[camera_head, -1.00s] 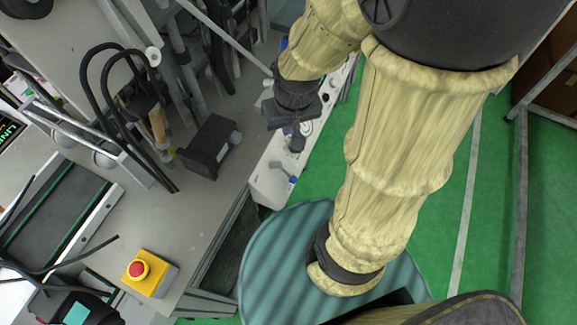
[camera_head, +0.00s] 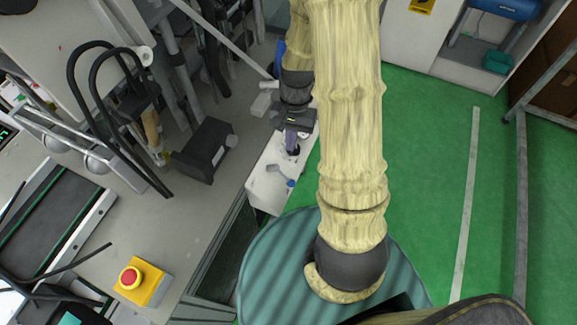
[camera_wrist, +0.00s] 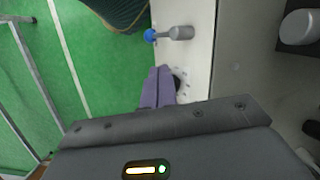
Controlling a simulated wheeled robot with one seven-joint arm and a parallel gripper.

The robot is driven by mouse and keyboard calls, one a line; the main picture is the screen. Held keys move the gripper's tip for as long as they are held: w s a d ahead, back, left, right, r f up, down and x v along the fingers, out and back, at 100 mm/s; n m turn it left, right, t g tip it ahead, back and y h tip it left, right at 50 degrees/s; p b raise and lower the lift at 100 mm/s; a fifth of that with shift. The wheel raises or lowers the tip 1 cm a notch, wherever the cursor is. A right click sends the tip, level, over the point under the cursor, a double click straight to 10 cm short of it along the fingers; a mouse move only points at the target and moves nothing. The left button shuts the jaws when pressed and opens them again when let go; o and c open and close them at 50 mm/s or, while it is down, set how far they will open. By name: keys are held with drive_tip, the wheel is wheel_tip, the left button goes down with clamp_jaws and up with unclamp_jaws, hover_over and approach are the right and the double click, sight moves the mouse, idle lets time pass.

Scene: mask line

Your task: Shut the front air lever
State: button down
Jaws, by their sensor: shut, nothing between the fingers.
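A small grey lever (camera_wrist: 180,33) with a blue end (camera_wrist: 150,35) lies across the white panel in the wrist view. In the head view the lever (camera_head: 274,168) and its blue end are near the front end of the narrow white panel (camera_head: 262,190). My gripper (camera_head: 291,150) is over that panel, a short way behind the lever. In the wrist view my gripper's purple fingers (camera_wrist: 158,75) are shut and empty, and appear apart from the lever. They partly cover a round dial (camera_wrist: 181,84) on the panel.
A grey worktop with a black box (camera_head: 205,150) lies left of the panel. A yellow box with a red button (camera_head: 131,278) stands at the lower left. Green floor (camera_head: 430,180) is open on the right. A grey cylinder on a dark mount (camera_wrist: 298,28) is at the wrist view's right.

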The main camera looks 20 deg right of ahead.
drive_tip(key=x, duration=1)
drive_tip(key=shift+w+a, duration=0.1)
idle(0.6)
